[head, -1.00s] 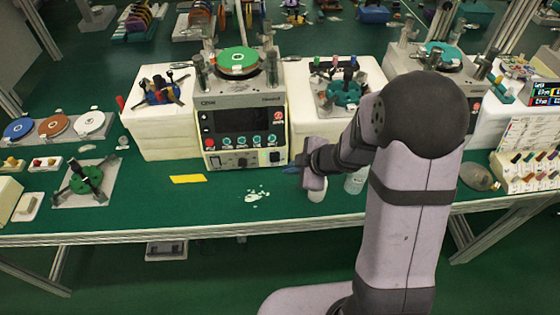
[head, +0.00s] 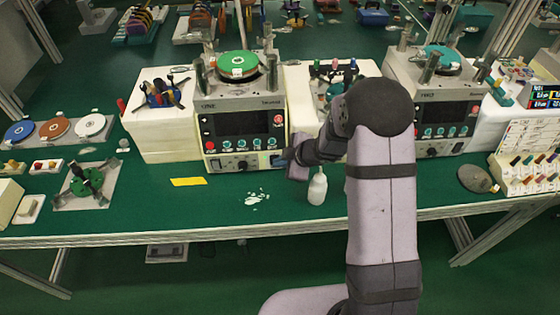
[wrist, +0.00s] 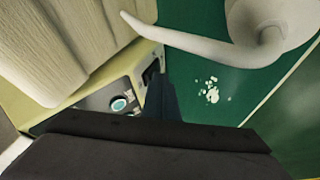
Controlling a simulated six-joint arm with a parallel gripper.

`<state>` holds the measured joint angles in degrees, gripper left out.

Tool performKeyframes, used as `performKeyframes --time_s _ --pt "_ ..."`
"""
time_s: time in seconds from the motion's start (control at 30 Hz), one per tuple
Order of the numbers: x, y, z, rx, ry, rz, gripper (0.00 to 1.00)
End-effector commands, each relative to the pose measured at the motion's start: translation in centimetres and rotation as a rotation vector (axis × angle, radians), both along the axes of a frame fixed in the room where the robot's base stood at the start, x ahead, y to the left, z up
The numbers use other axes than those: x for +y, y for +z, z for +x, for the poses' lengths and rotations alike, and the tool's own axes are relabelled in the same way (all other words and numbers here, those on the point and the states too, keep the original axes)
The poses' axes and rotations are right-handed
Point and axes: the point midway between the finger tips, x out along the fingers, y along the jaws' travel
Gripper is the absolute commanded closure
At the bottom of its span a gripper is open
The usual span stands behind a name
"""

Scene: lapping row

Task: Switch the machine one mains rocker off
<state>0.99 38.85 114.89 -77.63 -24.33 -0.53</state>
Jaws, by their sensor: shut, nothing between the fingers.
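Machine one (head: 238,105) is the grey lapping machine with a green plate on top and a dark screen in front. Its front panel has a row of teal buttons and a knob along the lower part. My gripper (head: 281,158) is shut and empty at the lower right corner of this panel, covering part of it. In the wrist view the shut fingers (wrist: 160,92) reach toward a dark rocker (wrist: 151,72) at the panel edge, beside a teal button (wrist: 118,103). I cannot tell whether they touch it, nor which way the rocker is tipped.
A white bottle (head: 317,187) stands on the green bench just right of my gripper; its spout (wrist: 200,42) crosses the wrist view. A yellow strip (head: 189,181) and white spots (head: 257,198) lie in front of the machine. A second machine (head: 440,105) stands to the right.

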Motion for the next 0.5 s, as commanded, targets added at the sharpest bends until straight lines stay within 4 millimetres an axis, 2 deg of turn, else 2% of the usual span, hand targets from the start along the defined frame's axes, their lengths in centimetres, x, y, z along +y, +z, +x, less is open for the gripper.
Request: performKeyframes --time_s 0.5 --pt "0.0 0.2 0.56 0.0 -0.001 0.0 1.0"
